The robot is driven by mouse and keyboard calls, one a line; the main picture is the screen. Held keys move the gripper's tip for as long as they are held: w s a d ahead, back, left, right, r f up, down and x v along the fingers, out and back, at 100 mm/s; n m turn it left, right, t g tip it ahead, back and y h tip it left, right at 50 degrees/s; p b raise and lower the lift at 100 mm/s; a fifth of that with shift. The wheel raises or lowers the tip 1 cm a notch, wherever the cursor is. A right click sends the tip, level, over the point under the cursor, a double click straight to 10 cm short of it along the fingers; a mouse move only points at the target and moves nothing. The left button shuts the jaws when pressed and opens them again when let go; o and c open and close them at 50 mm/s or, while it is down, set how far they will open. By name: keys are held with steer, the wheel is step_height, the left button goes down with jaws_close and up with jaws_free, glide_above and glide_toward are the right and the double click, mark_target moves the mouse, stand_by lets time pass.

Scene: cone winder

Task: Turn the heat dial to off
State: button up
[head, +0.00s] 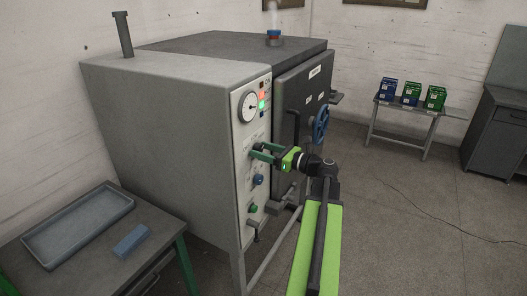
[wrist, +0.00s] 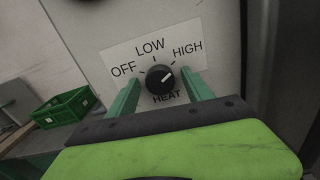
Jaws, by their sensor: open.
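The heat dial (wrist: 160,78) is a round black knob on a white label in the wrist view. The label reads OFF at left, LOW at top and HIGH at right, with HEAT below. The dial's white mark points up and right, toward HIGH. My gripper (wrist: 163,90) is open, with one green finger on each side of the dial; I cannot tell whether they touch it. In the head view my gripper (head: 258,152) is at the control panel (head: 246,133) of the grey machine (head: 175,125), and the dial cannot be made out behind the fingers.
A gauge (head: 248,106) and lit lamps sit above my gripper, a blue knob (head: 258,180) below. A blue handwheel (head: 321,124) juts from the dark door at right. A bench with a tray (head: 78,228) stands left. A green crate (wrist: 63,107) shows in the wrist view.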

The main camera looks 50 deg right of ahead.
jaws_close()
steer(key=shift+n, duration=0.3)
steer(key=n, duration=1.1)
steer(key=shift+n, duration=0.4)
steer(key=n, duration=1.1)
steer(key=shift+n, duration=0.4)
